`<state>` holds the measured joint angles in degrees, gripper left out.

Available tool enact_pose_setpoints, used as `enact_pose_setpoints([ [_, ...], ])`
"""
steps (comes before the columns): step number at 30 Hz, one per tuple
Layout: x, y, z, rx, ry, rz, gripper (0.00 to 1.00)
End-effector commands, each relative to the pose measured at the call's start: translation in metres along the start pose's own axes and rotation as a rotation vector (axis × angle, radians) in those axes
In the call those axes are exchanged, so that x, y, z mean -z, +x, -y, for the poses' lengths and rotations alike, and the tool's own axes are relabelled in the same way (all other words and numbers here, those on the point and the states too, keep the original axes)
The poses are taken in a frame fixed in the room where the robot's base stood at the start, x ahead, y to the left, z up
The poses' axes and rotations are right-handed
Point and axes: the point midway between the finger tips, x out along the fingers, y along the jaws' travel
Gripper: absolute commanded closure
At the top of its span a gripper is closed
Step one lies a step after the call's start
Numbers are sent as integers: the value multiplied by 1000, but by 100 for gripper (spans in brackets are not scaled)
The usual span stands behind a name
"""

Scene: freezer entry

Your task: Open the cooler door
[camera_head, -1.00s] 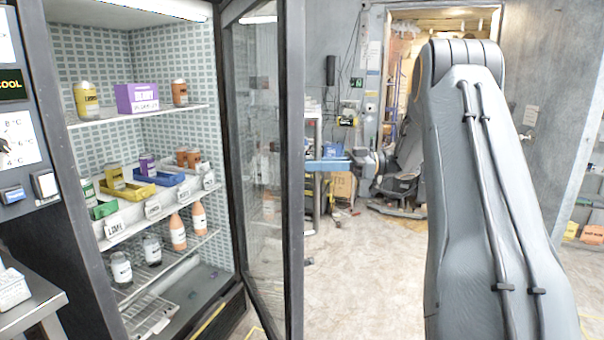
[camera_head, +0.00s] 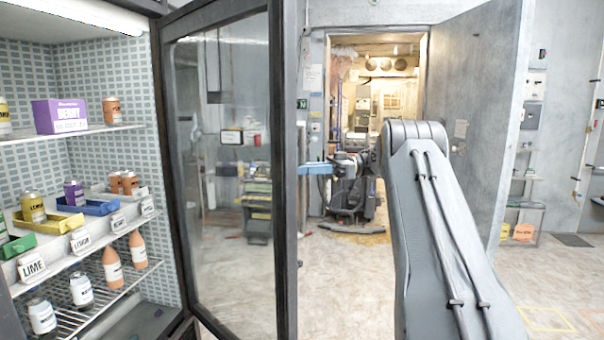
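The cooler's glass door (camera_head: 283,110) has a dark frame and stands open, swung out from the right side of the cabinet. The open cooler (camera_head: 110,165) shows its lit, tiled interior at the left. My arm reaches forward at the right of the view and bends left at its far end. My gripper (camera_head: 312,169), with blue fingers, points left at the free edge of the door. The fingertips meet the door edge in the picture; contact is unclear. Whether the fingers are apart or closed is too small to tell.
Cooler shelves hold a purple box (camera_head: 60,116), cans, bottles and coloured trays (camera_head: 88,207). Behind my arm, a doorway (camera_head: 390,60) leads to another room, with a large grey door (camera_head: 485,110) open at its right. Pale floor is clear at the lower right.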

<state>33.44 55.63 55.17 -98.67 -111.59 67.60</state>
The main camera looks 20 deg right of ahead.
Motion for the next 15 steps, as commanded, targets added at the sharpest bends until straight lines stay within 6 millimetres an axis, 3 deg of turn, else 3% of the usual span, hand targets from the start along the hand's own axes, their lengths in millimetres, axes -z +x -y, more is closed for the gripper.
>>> enact_pose_setpoints([
  [10,1,0,-1,-2,-1,-1,100],
  [11,1,0,-1,-2,-1,-1,83],
  [14,1,0,-1,-2,-2,-1,66],
  [15,1,0,-1,-2,-2,-1,66],
])
